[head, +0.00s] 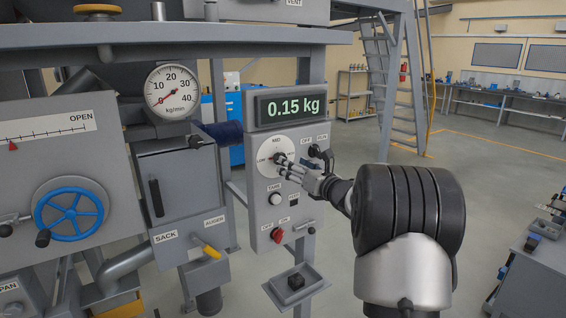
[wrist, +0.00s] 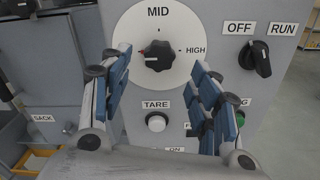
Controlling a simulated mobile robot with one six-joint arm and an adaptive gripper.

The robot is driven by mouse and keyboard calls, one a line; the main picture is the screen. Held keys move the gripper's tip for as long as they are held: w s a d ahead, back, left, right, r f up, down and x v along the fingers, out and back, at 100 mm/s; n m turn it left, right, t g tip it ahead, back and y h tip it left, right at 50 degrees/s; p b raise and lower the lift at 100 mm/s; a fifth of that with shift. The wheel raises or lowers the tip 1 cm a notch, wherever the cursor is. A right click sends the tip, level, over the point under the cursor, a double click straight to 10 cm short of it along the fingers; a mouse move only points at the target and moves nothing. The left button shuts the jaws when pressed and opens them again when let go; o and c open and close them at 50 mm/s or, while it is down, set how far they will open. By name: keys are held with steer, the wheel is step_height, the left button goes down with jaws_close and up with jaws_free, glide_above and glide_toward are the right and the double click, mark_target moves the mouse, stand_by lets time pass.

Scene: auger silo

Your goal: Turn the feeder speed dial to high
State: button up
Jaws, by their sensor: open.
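The feeder speed dial is a black knob (wrist: 157,56) on a round white plate (wrist: 185,22), marked MID at the top and HIGH at the right in the wrist view. A small red and white mark on the knob's left side seems to point left. LOW shows on the plate's left in the head view, where my gripper partly covers the dial (head: 277,143). My gripper (head: 283,162) is open in front of the panel. In the wrist view its two blue-padded fingers (wrist: 161,68) stand left and right of the knob, with gaps on both sides.
An OFF/RUN switch (wrist: 255,57) is close right of the right finger. A white TARE button (wrist: 156,122) lies below the dial. The display (head: 293,106) reads 0.15 kg. A red knob (head: 277,235) and a small shelf (head: 297,284) are lower down.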

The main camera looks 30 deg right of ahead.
steer(key=w, duration=0.6)
steer(key=shift+w, duration=0.2)
steer(key=c, duration=1.1)
